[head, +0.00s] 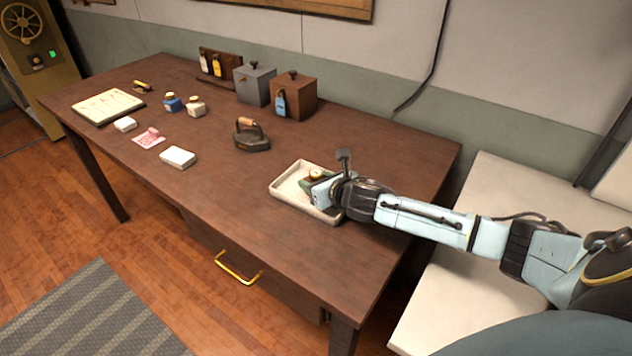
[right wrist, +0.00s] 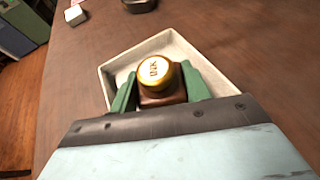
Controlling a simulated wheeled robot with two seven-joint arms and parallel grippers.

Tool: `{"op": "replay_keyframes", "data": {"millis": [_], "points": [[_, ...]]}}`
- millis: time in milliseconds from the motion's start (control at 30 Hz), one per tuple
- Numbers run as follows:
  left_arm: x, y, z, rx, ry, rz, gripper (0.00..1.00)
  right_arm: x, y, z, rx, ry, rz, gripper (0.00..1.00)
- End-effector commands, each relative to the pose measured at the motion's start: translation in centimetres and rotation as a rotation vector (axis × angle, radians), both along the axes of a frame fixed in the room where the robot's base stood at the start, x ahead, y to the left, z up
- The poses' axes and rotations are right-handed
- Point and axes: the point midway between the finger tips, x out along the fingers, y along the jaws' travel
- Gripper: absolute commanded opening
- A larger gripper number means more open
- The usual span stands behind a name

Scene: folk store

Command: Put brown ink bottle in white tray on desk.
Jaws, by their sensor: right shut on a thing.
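The white tray (head: 285,189) lies on the right part of the brown desk; it also shows in the right wrist view (right wrist: 184,43). My right gripper (right wrist: 160,92) is over the tray, with its green fingers shut on the brown ink bottle (right wrist: 162,97). The bottle is upright, with a gold cap lettered INK. Its cap also shows in the head view (head: 316,173). The bottle's base is hidden, so I cannot tell whether it touches the tray floor. My left gripper is not in view.
A dark flat iron (head: 251,136) stands left of the tray. Blue-labelled (head: 172,103) and white (head: 196,106) ink bottles, a white block (head: 178,157) and an open book (head: 108,106) are farther left. Two boxes (head: 293,96) (head: 255,85) stand along the wall. The desk front is clear.

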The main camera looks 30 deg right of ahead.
Motion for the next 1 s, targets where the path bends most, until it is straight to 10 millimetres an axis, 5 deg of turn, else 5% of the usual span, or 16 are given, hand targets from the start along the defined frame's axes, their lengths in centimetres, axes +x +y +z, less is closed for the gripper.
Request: {"op": "replay_keyframes", "data": {"millis": [133,167,333,667,1000], "points": [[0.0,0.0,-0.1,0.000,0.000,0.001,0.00,0.0,0.0,-0.2,0.000,0.000,0.000,0.21],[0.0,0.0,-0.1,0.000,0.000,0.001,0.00,0.0,0.0,-0.3,0.000,0.001,0.000,0.48],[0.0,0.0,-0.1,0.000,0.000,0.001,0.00,0.0,0.0,-0.3,0.000,0.001,0.000,0.69],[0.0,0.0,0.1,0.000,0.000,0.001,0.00,0.0,0.0,0.1,0.000,0.000,0.000,0.69],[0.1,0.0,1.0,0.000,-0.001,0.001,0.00,-4.9,-0.2,1.9,-0.003,0.005,0.002,0.69]]}}
